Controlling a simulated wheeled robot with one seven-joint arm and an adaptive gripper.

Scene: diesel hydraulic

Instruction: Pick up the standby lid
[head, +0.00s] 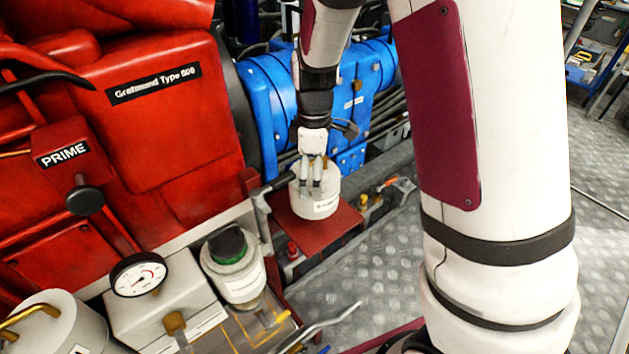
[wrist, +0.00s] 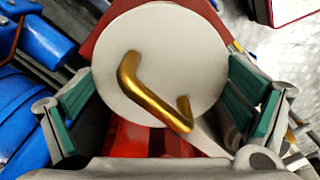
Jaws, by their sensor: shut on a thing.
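The standby lid (head: 318,203) is an off-white round drum with a small label on its side, too small to read. It is over a red square plate (head: 318,235); whether it touches the plate I cannot tell. In the wrist view its round flat top (wrist: 165,60) and bent brass handle (wrist: 150,93) fill the middle. My gripper (head: 311,190) reaches down onto it from above. In the wrist view my gripper's green-padded fingers (wrist: 168,108) are on either side of the lid, shut on it. Their exact contact is partly hidden.
A similar white drum with a brass handle (head: 50,325) is at lower left. A pressure gauge (head: 138,274) on a white box and a green-capped jar (head: 235,268) stand nearby. Red machinery (head: 150,120) is left, blue machinery (head: 270,105) behind. Metal floor (head: 385,275) is open at right.

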